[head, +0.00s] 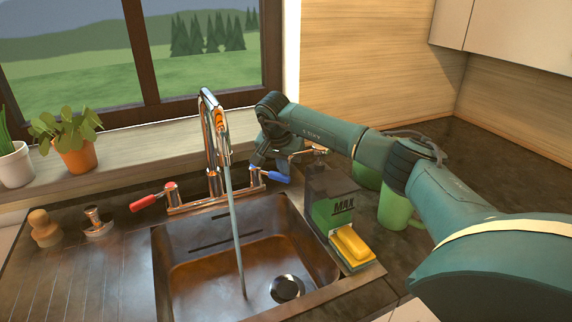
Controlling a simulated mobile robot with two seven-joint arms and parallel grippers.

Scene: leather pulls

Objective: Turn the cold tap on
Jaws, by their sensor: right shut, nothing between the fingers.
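The tap (212,140) is a tall copper-and-chrome mixer behind the sink. Its cold handle (270,174) has a blue lever on the right, pointing right and slightly down. Its hot handle (152,198) has a red lever on the left. A thin grey-blue stream of water (235,235) runs from the spout to the basin floor. My right gripper (258,163) is shut and empty, pointing down right at the cold handle, partly behind it; I cannot tell whether they touch. My left gripper is out of view.
The copper sink (190,285) has a dark drain (287,288). Potted plants (75,150) line the sill.

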